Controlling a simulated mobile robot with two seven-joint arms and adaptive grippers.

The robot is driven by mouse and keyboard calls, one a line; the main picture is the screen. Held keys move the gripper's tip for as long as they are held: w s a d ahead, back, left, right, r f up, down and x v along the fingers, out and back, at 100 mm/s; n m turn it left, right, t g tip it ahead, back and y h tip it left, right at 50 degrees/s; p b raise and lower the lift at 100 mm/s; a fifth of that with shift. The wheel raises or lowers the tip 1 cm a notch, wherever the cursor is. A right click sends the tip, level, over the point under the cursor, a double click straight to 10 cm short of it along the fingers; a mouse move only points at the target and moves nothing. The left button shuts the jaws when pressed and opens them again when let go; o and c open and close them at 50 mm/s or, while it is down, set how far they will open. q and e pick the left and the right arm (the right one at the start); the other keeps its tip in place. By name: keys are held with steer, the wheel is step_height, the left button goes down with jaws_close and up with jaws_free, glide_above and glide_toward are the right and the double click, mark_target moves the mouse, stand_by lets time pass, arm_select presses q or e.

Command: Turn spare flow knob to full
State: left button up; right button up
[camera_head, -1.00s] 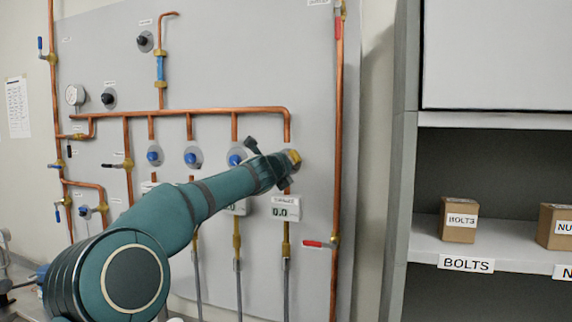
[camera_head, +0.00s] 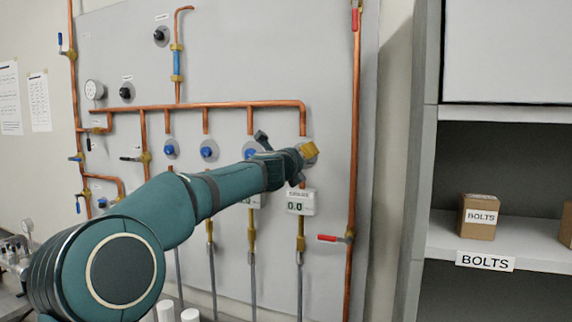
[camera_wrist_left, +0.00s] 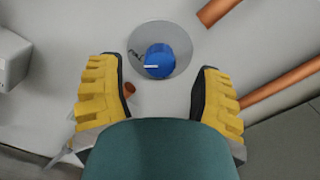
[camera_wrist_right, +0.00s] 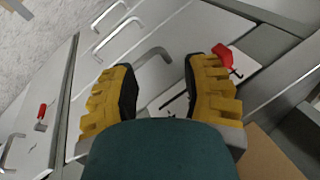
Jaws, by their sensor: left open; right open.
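My left gripper (camera_head: 309,150) is close to the pipe panel, over the spot below the right end of the horizontal copper pipe (camera_head: 210,105). In the left wrist view, its yellow fingers are open (camera_wrist_left: 162,90), and a blue knob (camera_wrist_left: 160,62) on a round grey plate (camera_wrist_left: 178,35) lies ahead between them, apparently untouched. The knob has a white line pointing left; small dark lettering on the plate is hard to read. A display reading 0.0 (camera_head: 300,202) hangs below the gripper. My right gripper (camera_wrist_right: 160,82) is open and empty in its wrist view and out of the head view.
Other blue knobs (camera_head: 209,149) sit left along the panel. A red-handled valve (camera_head: 330,239) is at lower right. A shelf (camera_head: 440,235) with a BOLTS box (camera_head: 478,217) stands right. Drawers with metal handles (camera_wrist_right: 118,38) lie ahead of my right gripper.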

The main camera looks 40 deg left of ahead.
arm_select(q)
steer(key=v, duration=0.9)
stand_by(0.6)
